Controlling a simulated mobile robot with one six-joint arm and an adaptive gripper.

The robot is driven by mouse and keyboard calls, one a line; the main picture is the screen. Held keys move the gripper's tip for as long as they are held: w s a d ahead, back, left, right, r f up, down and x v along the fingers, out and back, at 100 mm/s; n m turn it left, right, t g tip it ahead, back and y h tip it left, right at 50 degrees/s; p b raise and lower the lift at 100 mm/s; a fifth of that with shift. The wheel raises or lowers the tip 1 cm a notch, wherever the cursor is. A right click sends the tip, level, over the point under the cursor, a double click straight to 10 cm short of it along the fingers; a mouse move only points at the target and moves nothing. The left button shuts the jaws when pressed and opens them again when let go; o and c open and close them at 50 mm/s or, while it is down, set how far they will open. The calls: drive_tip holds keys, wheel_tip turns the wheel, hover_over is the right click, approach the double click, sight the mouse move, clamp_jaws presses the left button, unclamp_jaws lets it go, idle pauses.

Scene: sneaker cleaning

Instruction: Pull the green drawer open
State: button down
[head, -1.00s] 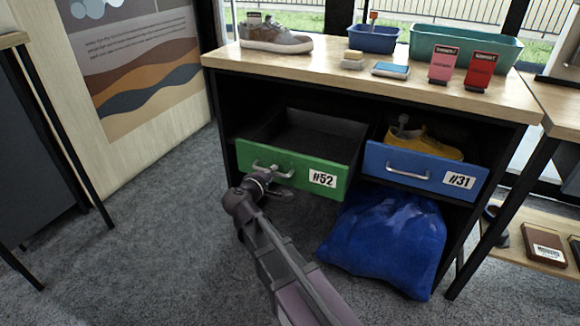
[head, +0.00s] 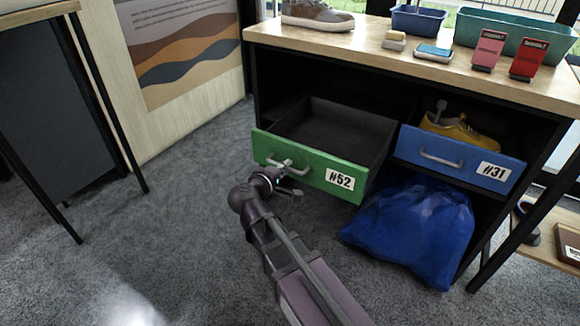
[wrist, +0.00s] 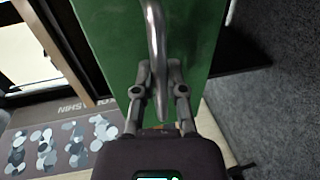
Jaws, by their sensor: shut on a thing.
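The green drawer (head: 312,168), labelled #52, stands pulled out from the shelf unit, and its dark inside is visible and looks empty. Its metal handle (head: 298,171) is on the front face.
The blue drawer (head: 455,162), labelled #31, holds a yellow shoe (head: 460,133). A blue bag (head: 415,225) sits on the floor below it. A grey-brown sneaker (head: 318,16) and several cleaning items stand on the wooden top (head: 370,48). Carpet to the left is clear.

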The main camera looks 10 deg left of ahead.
drive_tip(key=shift+w+a, duration=0.1)
drive_tip(key=shift+a, duration=0.05)
drive_tip(key=c, duration=0.7)
unclamp_jaws()
